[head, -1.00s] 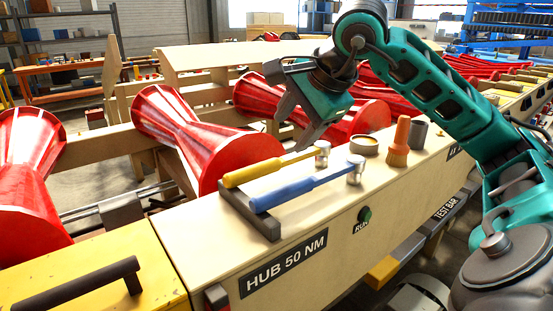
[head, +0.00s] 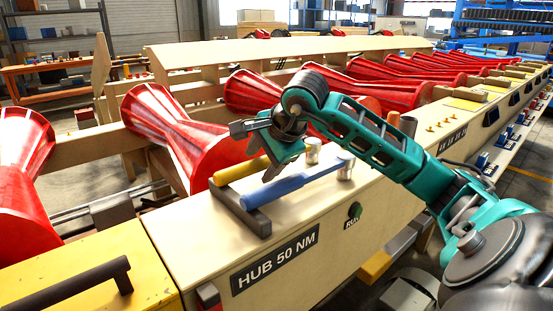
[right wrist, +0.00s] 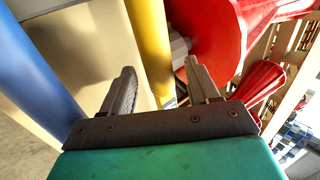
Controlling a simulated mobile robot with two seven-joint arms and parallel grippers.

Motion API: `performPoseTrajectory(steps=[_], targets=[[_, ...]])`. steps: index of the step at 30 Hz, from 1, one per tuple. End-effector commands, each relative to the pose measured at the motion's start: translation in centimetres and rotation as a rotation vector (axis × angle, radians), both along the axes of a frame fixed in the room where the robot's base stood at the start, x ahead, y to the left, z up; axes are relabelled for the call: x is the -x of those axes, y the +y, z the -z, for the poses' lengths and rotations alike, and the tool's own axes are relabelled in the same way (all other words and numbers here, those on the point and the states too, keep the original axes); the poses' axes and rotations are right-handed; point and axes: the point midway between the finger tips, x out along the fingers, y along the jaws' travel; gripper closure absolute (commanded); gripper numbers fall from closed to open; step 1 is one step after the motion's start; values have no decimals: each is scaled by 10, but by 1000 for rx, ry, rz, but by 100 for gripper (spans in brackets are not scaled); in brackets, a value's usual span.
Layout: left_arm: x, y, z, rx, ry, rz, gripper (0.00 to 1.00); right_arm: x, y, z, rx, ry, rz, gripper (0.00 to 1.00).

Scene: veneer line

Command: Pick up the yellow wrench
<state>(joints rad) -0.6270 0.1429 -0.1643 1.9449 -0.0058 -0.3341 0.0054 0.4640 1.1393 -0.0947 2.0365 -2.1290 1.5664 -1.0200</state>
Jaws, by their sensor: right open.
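The yellow wrench (head: 238,171) lies on the pale bench top, its handle end on a dark rest (head: 240,213). My right gripper (head: 272,172) is low at its handle and hides part of it. In the right wrist view the yellow handle (right wrist: 149,45) runs between the two open fingers (right wrist: 162,85), with no finger clearly touching it. The blue wrench (head: 285,187) lies parallel on the near side. It also shows at the left of the right wrist view (right wrist: 38,75). My left gripper is not in view.
Red flared hubs (head: 180,130) stand in a row behind the bench. A yellow cover with a dark handle (head: 75,285) is at the front left.

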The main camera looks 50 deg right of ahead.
Motion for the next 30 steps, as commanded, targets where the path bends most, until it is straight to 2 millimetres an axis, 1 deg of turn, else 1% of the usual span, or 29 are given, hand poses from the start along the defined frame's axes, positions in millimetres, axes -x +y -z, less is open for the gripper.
performPoseTrajectory(steps=[5,23,24,30], targets=[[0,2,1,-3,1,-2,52,0,0,0,1,0,1,41],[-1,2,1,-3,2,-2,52,0,0,0,0,0,0,98],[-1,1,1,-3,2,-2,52,0,0,0,0,0,0,100],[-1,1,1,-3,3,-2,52,0,0,0,0,0,0,100]])
